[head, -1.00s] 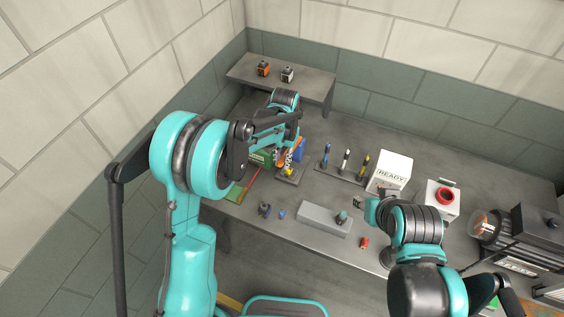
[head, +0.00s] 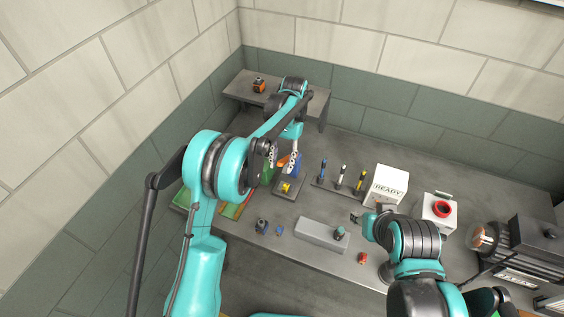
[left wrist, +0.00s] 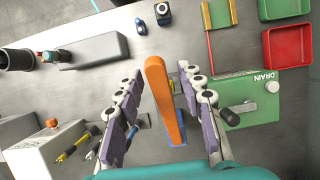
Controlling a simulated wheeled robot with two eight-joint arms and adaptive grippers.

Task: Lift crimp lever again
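The orange crimp lever (left wrist: 165,95) stands out in the left wrist view, long and pointing away from the blue part (left wrist: 177,139) near its lower end. It is small and partly hidden between the fingers in the head view (head: 283,161). My left gripper (head: 282,167) is open, with one finger on each side of the lever. In the left wrist view gaps show between the lever and both fingers. A dark base plate with a yellow part (head: 287,187) lies just in front of the gripper. My right gripper (head: 358,217) is near the grey block; its opening is too small to tell.
A green DRAIN box (left wrist: 262,100) stands close beside one left finger, with a red tray (left wrist: 287,47) beyond. A rack of upright tools (head: 340,187), a READY box (head: 388,186) and a grey block (head: 318,234) stand on the bench. The raised shelf (head: 310,98) is behind.

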